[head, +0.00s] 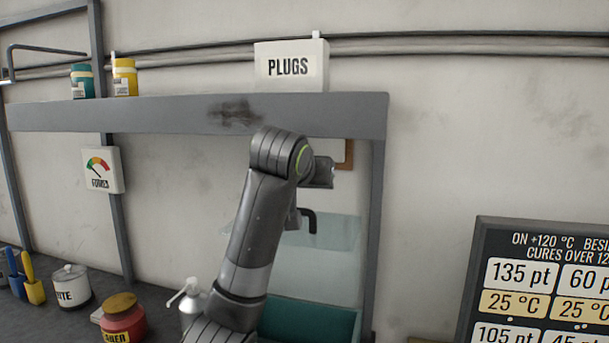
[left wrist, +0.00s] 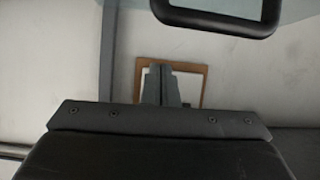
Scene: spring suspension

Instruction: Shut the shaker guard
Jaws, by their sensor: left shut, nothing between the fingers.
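The clear, pale-blue guard panel (head: 335,262) stands above a teal box (head: 330,322) behind my left arm. A black handle (head: 309,219) juts from its upper part. My left arm covers the left part of both, and I cannot tell the guard's angle. In the left wrist view, the dark handle (left wrist: 215,27) and a strip of the clear panel (left wrist: 140,8) show at the top edge. My left gripper (left wrist: 164,80) is shut and empty, apart from the handle in that view. In the head view its wrist is above the handle. My right gripper is out of view.
A grey frame has a shelf (head: 170,116) and a post (head: 376,230) close to my left arm. A brown-edged frame (left wrist: 203,72) hangs on the wall behind my gripper. A white bottle (head: 190,309) and red tin (head: 123,322) stand left of the arm. A dark board (head: 482,250) is right.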

